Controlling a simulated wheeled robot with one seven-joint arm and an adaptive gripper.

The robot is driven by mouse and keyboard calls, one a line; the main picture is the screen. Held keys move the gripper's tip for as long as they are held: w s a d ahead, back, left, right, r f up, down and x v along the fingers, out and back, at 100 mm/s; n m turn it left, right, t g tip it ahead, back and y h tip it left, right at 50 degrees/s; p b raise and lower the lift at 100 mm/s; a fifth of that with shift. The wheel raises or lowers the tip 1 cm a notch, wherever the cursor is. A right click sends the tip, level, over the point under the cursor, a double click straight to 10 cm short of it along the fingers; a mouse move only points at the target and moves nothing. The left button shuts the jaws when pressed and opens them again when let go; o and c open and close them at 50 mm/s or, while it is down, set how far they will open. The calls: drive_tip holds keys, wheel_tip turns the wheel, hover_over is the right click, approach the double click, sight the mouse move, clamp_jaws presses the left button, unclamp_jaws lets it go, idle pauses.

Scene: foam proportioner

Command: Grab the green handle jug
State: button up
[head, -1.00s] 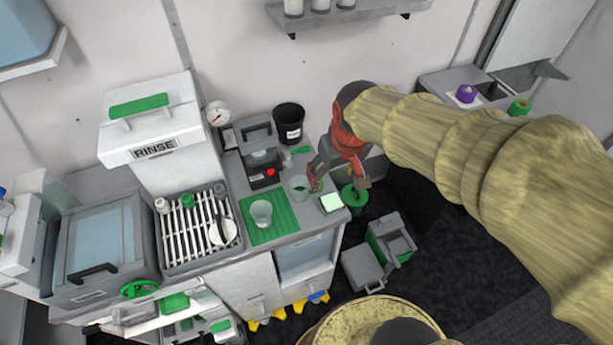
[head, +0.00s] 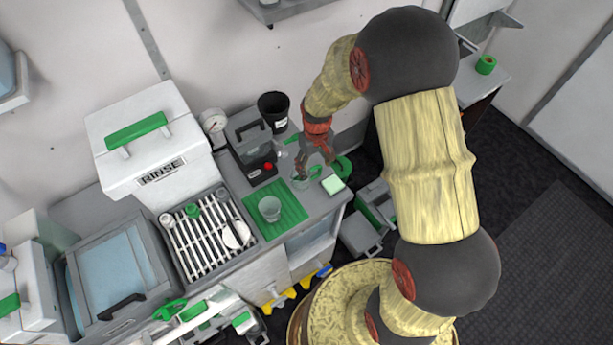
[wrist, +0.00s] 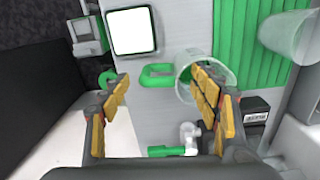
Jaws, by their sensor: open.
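The green handle jug is a clear cup (wrist: 222,62) with a green loop handle (wrist: 157,74) on its left side in the wrist view. It stands on the grey counter next to the green mat. In the head view the jug (head: 299,183) is partly hidden by my gripper (head: 316,166). In the wrist view my gripper (wrist: 160,92) is open, with its yellow-padded fingers spread. The handle lies between and just beyond the fingertips. The right finger overlaps part of the jug in the picture; I cannot tell whether it touches.
Another clear cup (head: 269,208) stands on the ribbed green mat (head: 288,225). A pale square pad (head: 333,184) lies near the counter's edge. A grey-black box (head: 254,160) and black bucket (head: 274,110) stand behind. A white fitting with a green lever (wrist: 172,150) is near the fingers.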

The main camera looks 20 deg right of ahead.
sight(308, 176)
wheel_tip(308, 176, down, 5)
drive_tip(key=shift+w+b, duration=0.1)
drive_tip(key=shift+b, duration=0.3)
drive_tip(key=c, duration=1.2)
drive_tip(key=shift+c, duration=0.5)
